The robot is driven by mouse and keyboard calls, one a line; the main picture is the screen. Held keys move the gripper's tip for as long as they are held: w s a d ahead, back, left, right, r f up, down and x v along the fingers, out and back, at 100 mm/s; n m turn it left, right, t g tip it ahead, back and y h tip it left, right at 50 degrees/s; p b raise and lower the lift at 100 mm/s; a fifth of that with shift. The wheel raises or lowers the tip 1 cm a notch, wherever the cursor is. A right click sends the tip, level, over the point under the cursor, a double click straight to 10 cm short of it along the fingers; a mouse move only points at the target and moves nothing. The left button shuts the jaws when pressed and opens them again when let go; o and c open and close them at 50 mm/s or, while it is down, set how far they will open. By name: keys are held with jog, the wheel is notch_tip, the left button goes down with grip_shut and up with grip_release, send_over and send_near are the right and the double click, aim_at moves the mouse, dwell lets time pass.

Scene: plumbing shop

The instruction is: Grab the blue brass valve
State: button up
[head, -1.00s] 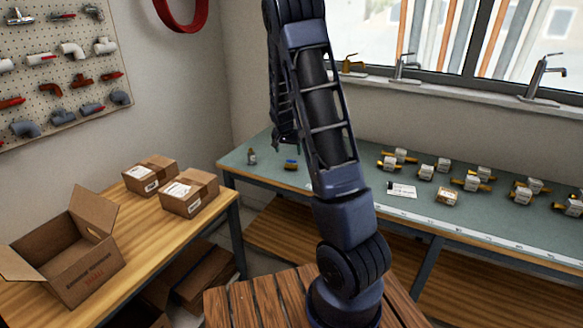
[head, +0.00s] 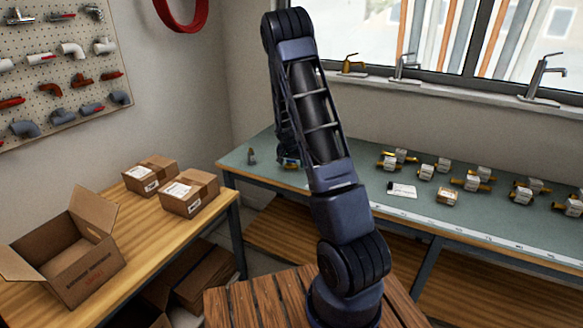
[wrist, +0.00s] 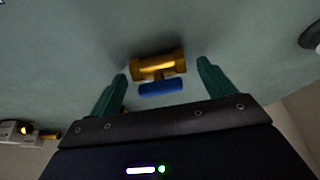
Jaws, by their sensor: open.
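The blue brass valve (wrist: 159,66) lies on the green-grey bench top in the wrist view. It has a brass body and a blue handle (wrist: 160,88). My gripper (wrist: 162,75) is open, with one green finger on each side of the valve. The valve lies between the fingertips, and I see gaps on both sides. In the head view the valve shows as a small blue and brass spot (head: 291,163) at the left part of the bench, partly hidden by my arm. My gripper is mostly hidden there.
A small upright fitting (head: 251,156) stands left of the valve on the bench (head: 350,180). Several tagged brass valves (head: 472,183) and a white card (head: 402,190) lie to the right. An open cardboard box (head: 75,262) and two closed boxes (head: 188,192) are on the wooden table.

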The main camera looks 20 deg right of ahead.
jog(key=shift+f, duration=0.1)
jog(key=shift+c, duration=0.4)
jog(key=c, duration=1.1)
